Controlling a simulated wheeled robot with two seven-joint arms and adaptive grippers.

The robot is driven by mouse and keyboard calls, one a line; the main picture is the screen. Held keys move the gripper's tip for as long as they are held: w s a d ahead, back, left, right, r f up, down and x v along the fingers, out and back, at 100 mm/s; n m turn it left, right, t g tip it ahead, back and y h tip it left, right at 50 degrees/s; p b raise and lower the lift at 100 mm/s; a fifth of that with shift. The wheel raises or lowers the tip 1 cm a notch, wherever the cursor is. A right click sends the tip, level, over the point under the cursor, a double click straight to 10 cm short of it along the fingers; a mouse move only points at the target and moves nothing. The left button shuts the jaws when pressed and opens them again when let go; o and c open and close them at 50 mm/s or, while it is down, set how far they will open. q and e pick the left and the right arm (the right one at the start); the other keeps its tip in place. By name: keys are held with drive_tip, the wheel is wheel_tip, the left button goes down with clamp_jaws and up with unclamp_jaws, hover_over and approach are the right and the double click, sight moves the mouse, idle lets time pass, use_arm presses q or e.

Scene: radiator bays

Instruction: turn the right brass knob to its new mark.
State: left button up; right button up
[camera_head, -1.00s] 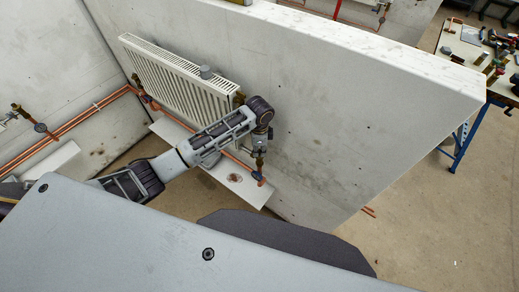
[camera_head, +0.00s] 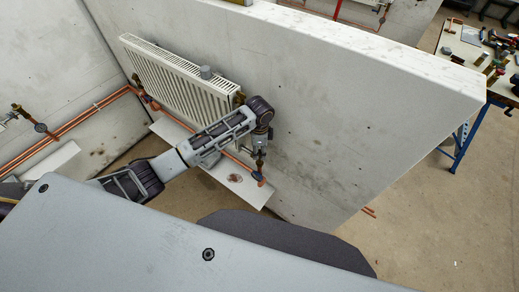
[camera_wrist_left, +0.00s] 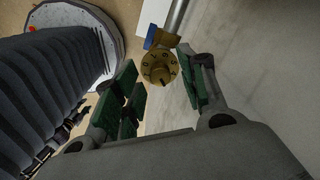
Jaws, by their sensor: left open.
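A round brass knob (camera_wrist_left: 159,68) with dark numerals on its face shows in the left wrist view. A blue part and a grey pipe are behind it. My left gripper (camera_wrist_left: 158,86) is open, with green-padded fingers on either side of the knob; I cannot tell whether they touch it. In the head view my left gripper (camera_head: 258,150) points down beside the wall, right of the white radiator (camera_head: 180,82), and largely hides the knob. The new mark cannot be made out. My right gripper is not in view.
The concrete wall (camera_head: 330,110) stands close beside my left gripper. Copper pipes (camera_head: 75,125) run low along the bay. A white board (camera_head: 252,193) lies below the gripper. A workbench with tools (camera_head: 470,50) stands at the far right, with open floor before it.

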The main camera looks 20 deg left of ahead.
use_arm(q)
wheel_tip(320, 180, up, 12)
idle(0.7)
drive_tip(key=shift+s+f, duration=0.1)
drive_tip(key=shift+s, duration=0.05)
idle(0.5)
drive_tip(key=s+d+f+n+t+h, duration=0.25)
drive_tip(key=s+f+n, duration=0.25)
drive_tip(key=s, duration=0.5)
drive_tip(key=s+a+n+y, duration=0.2)
drive_tip(key=s+a+n, duration=0.65)
drive_tip(key=s, duration=0.25)
wheel_tip(320, 180, down, 36)
drive_tip(key=s+a+b, duration=0.1)
drive_tip(key=s+b, duration=0.1)
drive_tip(key=s, duration=0.1)
drive_tip(key=s+a+f+g+b, duration=0.1)
drive_tip(key=s+a+f, duration=0.1)
drive_tip(key=s+f, duration=0.8)
drive_tip(key=s+a+f+m+b, duration=0.1)
drive_tip(key=s+a+f, duration=0.1)
drive_tip(key=s+f, duration=0.9)
drive_tip(key=shift+s+f+g, duration=0.3)
drive_tip(key=shift+s+g, duration=0.05)
drive_tip(key=shift+s, duration=0.1)
